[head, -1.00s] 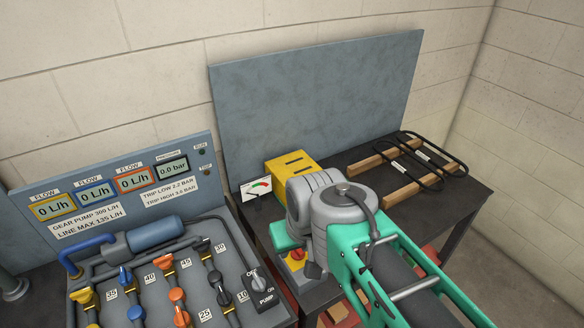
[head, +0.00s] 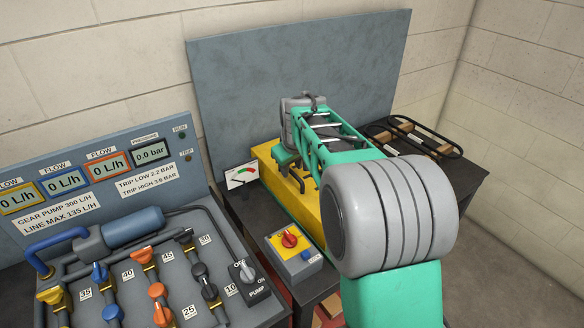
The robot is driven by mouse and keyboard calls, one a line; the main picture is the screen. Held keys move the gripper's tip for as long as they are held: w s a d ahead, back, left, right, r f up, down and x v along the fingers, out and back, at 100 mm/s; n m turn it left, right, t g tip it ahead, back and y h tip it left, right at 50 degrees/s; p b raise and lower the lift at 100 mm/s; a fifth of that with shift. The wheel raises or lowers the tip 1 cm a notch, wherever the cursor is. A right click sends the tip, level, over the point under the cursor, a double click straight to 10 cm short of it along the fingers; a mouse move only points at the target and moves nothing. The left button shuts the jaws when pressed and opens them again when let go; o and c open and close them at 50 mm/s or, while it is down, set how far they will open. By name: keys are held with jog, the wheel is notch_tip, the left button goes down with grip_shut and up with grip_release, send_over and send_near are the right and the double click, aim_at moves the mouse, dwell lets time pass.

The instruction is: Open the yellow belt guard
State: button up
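The yellow belt guard (head: 308,210) stands on the dark table left of centre, in front of the upright grey panel. My arm reaches over it and hides much of its top and right side. My gripper (head: 292,174) points down at the guard's top, close to it. Whether it touches the guard is not clear. Its fingers are small and partly hidden, so I cannot tell whether they are open or shut. The guard looks closed, though its far edge is covered.
Black belts on wooden blocks (head: 420,137) lie at right. The pump panel (head: 130,250) fills the left.

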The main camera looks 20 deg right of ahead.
jog(key=shift+w+f, duration=0.25)
jog(key=shift+f, duration=0.2)
grip_shut()
dwell(1.1)
